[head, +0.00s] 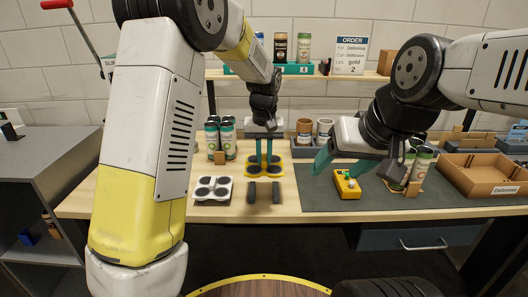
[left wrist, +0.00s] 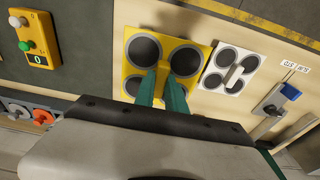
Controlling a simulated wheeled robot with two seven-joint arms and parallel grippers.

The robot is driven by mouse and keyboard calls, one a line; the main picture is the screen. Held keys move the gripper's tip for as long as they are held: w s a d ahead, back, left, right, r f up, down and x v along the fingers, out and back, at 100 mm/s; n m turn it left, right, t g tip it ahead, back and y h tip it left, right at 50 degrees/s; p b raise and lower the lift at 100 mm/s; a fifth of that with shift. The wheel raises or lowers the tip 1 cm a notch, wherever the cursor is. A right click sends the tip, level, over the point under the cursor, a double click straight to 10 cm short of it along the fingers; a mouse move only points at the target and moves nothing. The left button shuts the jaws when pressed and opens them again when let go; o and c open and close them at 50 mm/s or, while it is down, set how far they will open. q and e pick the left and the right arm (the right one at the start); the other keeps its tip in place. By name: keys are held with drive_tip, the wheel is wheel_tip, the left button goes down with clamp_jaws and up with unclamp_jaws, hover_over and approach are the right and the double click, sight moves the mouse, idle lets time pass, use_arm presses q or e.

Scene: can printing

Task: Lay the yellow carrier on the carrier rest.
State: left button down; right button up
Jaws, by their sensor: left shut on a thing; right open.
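The yellow carrier (head: 274,170) has several dark round pads and is behind the two dark blocks in the head view. It also shows in the left wrist view (left wrist: 132,58). My left gripper (head: 264,158) points down and is shut on the carrier's middle. I cannot tell whether the carrier touches the table. The two short dark blocks (head: 252,192) stand side by side just in front of it and look like the carrier rest; nothing lies on them. My right gripper (head: 340,168) is open over the grey mat, near a yellow button box (head: 347,184).
A white carrier (head: 212,188) lies left of the blocks. Other cans (head: 418,166) stand beside my right gripper. A cardboard tray (head: 478,180) is far right. Bare wood lies around the blocks.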

sight(264, 170)
use_arm(q)
drive_tip(key=shift+f, duration=2.35)
drive_tip(key=shift+f, duration=0.3)
drive_tip(key=shift+f, duration=1.5)
drive_tip(key=shift+f, duration=0.15)
drive_tip(key=c, duration=1.3)
unclamp_jaws()
drive_tip(key=shift+s+r, duration=0.15)
drive_tip(key=shift+r, duration=1.15)
drive_tip(key=shift+s+r, duration=0.2)
drive_tip(key=shift+r, duration=1.1)
drive_tip(key=shift+s+r, duration=0.15)
drive_tip(key=shift+r, duration=1.15)
